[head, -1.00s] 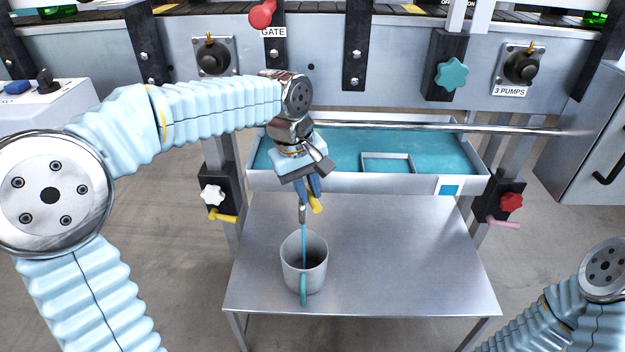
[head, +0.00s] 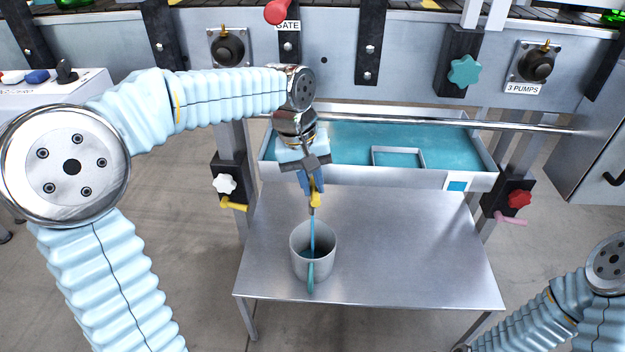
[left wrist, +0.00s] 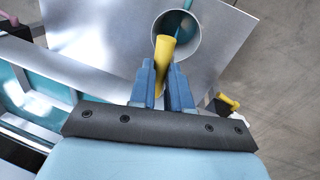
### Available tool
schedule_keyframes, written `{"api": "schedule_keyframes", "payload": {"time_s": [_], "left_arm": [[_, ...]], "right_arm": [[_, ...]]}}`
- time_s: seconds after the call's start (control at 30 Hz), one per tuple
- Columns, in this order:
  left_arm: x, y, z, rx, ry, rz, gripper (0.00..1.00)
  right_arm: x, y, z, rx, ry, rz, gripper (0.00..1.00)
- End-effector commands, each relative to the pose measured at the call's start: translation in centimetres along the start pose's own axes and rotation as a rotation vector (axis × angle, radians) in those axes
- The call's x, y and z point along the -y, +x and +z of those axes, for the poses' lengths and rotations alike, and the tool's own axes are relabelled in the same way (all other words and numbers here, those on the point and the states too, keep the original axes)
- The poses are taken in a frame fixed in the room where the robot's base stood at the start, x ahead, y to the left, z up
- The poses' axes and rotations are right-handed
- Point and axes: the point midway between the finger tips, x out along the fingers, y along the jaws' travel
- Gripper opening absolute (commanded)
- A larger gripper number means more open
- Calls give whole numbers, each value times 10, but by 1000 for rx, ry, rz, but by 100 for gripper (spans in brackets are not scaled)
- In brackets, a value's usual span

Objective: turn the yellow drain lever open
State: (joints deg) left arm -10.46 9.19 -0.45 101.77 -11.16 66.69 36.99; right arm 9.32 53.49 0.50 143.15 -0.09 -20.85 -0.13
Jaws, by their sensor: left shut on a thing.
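The yellow drain lever (head: 316,196) hangs below the front of the blue-lined tray; it also shows in the left wrist view (left wrist: 164,50). My left gripper (head: 312,187) is shut on it, with its blue fingers on both sides of the lever in the left wrist view (left wrist: 162,76). A thin blue stream (head: 313,228) runs from the spout by the lever down into the grey mug (head: 322,262). The mug stands upright on the metal table, its teal handle towards me. The spout is mostly hidden behind my gripper. My right gripper is out of view.
The metal table (head: 410,260) is clear around the mug. The tray (head: 380,177) with a rail above it stands behind. Another yellow lever (head: 234,204) sits on the left post, and a pink lever (head: 510,217) on the right post. A grey cabinet (head: 590,150) stands far right.

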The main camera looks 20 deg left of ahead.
Motion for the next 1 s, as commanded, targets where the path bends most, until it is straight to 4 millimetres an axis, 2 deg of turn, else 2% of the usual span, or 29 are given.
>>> {"api": "schedule_keyframes", "payload": {"time_s": [0.07, 0.1, 0.17, 0.43, 0.53, 0.67, 1.0], "left_arm": [[0, -1, 0, -2, 0, 1, 0], [0, -1, 0, -2, 0, 1, 19], [0, -1, 0, -2, 0, 1, 28], [0, -1, 0, -1, -1, 0, 28], [0, -7, 0, -2, -1, 1, 28], [-1, -29, -1, -5, -1, 3, 28], [-1, -110, -1, -4, -1, 2, 28]], "right_arm": [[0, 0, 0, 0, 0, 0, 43], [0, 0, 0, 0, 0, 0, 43], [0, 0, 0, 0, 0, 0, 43], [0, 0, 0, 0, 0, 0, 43], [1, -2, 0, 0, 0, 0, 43], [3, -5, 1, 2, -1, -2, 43], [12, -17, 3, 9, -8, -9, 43]]}}
